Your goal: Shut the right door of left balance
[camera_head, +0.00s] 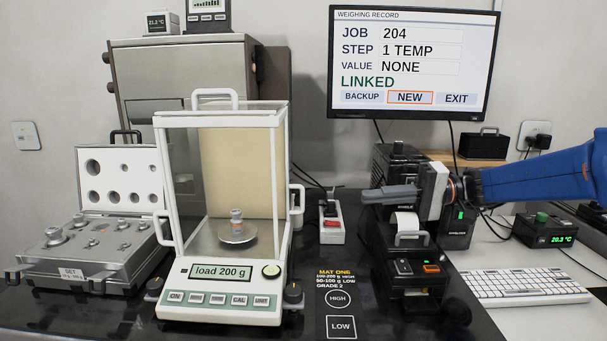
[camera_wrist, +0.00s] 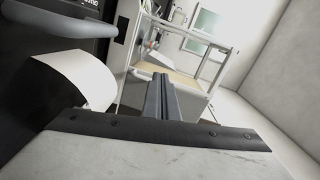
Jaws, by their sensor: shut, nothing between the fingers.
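The balance (camera_head: 222,296) stands left of the middle in the head view, with a white-framed glass shield and a display reading "load 200 g". A metal weight (camera_head: 237,218) stands on its pan. The right door's white handle (camera_head: 298,200) sits higher and seemingly farther back than the left door's handle (camera_head: 162,230); the right glass is seen nearly edge-on. Its white frame shows tilted beyond my fingers in the wrist view (camera_wrist: 228,65). My gripper (camera_head: 364,196) is shut and empty, pointing left, apart from the balance, to the right of the handle.
A black printer with a paper strip (camera_head: 407,222) stands below my gripper; the paper shows close by in the wrist view (camera_wrist: 80,78). An open weight case (camera_head: 95,258) stands left. The marked mat (camera_head: 341,280) has bare room.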

